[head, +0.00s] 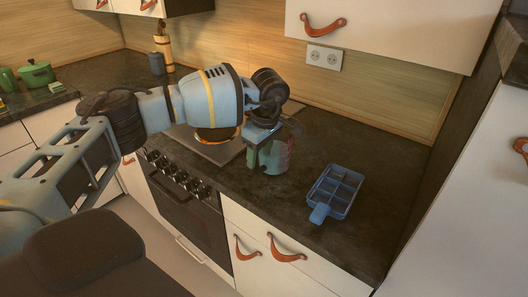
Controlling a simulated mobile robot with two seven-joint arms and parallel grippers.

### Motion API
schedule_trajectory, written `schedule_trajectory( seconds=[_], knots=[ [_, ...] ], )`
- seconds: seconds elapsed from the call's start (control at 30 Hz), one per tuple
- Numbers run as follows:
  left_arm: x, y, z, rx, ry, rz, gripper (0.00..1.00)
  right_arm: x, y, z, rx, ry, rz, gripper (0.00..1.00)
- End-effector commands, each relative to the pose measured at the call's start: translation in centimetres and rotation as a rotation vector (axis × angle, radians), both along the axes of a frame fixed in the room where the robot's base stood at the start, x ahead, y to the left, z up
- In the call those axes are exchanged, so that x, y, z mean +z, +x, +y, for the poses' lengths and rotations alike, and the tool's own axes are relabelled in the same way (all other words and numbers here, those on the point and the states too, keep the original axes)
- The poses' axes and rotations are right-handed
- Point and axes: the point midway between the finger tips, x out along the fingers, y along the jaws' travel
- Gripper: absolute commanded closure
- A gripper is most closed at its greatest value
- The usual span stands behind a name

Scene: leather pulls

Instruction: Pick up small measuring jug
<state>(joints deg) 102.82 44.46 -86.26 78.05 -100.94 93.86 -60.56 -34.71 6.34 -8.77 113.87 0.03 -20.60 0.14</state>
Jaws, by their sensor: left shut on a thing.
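The small measuring jug (281,158) is see-through with reddish marks and stands upright at the counter, right of the stove. My left gripper (264,150) reaches down to it from above and is shut on it. The gripper's fingers and wrist hide the jug's left side and part of its top. I cannot tell whether the jug's base touches the counter. My right gripper does not show.
A blue divided tray (343,185) and a blue scoop-like piece (320,213) lie right of the jug. The stove (185,198) is below my left arm. A green pot (37,74) stands far left. Dark counter (390,165) is clear at the right.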

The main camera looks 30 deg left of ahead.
Motion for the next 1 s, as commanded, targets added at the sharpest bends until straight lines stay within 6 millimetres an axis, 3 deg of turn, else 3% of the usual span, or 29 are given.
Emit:
schedule_trajectory(
  seconds=[0.27, 0.57, 1.0],
  knots=[
    [1.1, 0.1, 0.0, 0.000, -0.001, -0.004, 0.96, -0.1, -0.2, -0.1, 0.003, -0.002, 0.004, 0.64],
    [3.7, 0.1, 0.0, -0.001, -0.001, -0.005, 0.96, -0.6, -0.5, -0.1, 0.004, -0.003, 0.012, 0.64],
    [4.1, -4.6, -0.8, -0.003, -0.001, -0.005, 0.96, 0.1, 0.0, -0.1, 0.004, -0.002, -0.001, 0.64]
  ],
)
